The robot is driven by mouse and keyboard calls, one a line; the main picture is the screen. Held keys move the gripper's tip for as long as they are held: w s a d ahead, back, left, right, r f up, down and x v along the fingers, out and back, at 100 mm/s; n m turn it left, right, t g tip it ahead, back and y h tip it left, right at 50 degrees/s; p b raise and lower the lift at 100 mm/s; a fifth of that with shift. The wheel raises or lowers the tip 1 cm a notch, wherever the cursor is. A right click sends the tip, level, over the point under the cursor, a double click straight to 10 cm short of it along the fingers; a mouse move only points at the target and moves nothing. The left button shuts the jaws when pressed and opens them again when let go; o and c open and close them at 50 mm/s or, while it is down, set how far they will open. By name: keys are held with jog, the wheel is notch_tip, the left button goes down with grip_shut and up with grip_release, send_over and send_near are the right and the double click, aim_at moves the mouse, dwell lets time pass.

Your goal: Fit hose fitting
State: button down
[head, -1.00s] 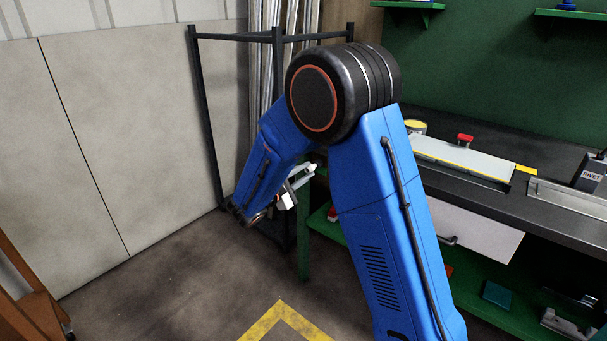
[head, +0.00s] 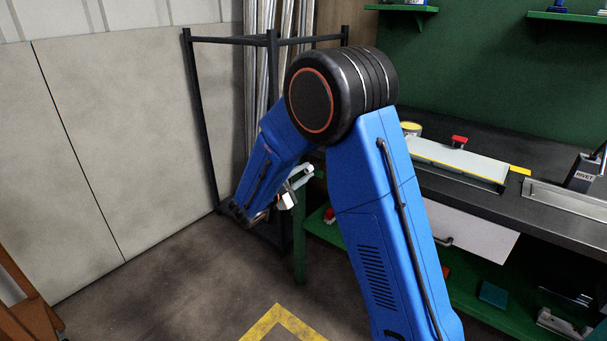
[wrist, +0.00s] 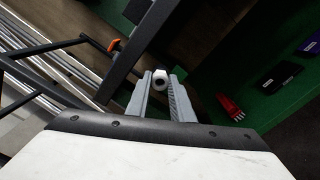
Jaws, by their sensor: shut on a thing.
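In the wrist view my gripper (wrist: 161,98) is shut on a small pale fitting (wrist: 160,73) with a dark round hole. The fitting sits between the fingertips and faces away from the wrist. In the head view my gripper (head: 301,178) shows small, partly behind my blue arm, between the dark rack and the bench. The fitting cannot be made out there. No hose or mating port can be made out in either view.
A dark rack (head: 272,70) with metal tubes stands at the back; its bars (wrist: 122,65) lie close to my gripper in the wrist view. A green workbench (head: 470,150) with a red button box (head: 459,141) is at right. Open floor (head: 170,285) lies at left.

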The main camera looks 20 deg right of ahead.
jog(key=c, duration=1.5)
grip_release()
jog(key=shift+a, duration=0.1)
jog(key=v, duration=1.7)
jog(key=s+d+r+m+g+y, duration=0.2)
jog(key=s+d+m+g, duration=0.15)
jog(key=s+d, duration=0.55)
jog(key=s+d+r+m+g+y, duration=0.1)
jog(key=s+d+m+g+y, duration=0.15)
jog(key=s+d+g, duration=0.6)
jog(key=s+m+t+y, duration=0.2)
jog(key=s+y, duration=0.1)
jog(key=s, duration=0.2)
jog(key=s+m+t+y, duration=0.2)
jog(key=s+y, duration=0.1)
jog(key=s, duration=0.3)
jog(key=s+d+m+t+y, duration=0.1)
jog(key=s+m+t+y, duration=0.1)
jog(key=s, duration=0.4)
jog(key=shift+s+d+r+m+y, duration=0.1)
jog(key=shift+s+r+m+y, duration=0.15)
jog(key=shift+y, duration=0.3)
jog(key=shift+r+m+y, duration=0.15)
jog(key=shift+m+y, duration=0.2)
jog(key=shift+y, duration=0.15)
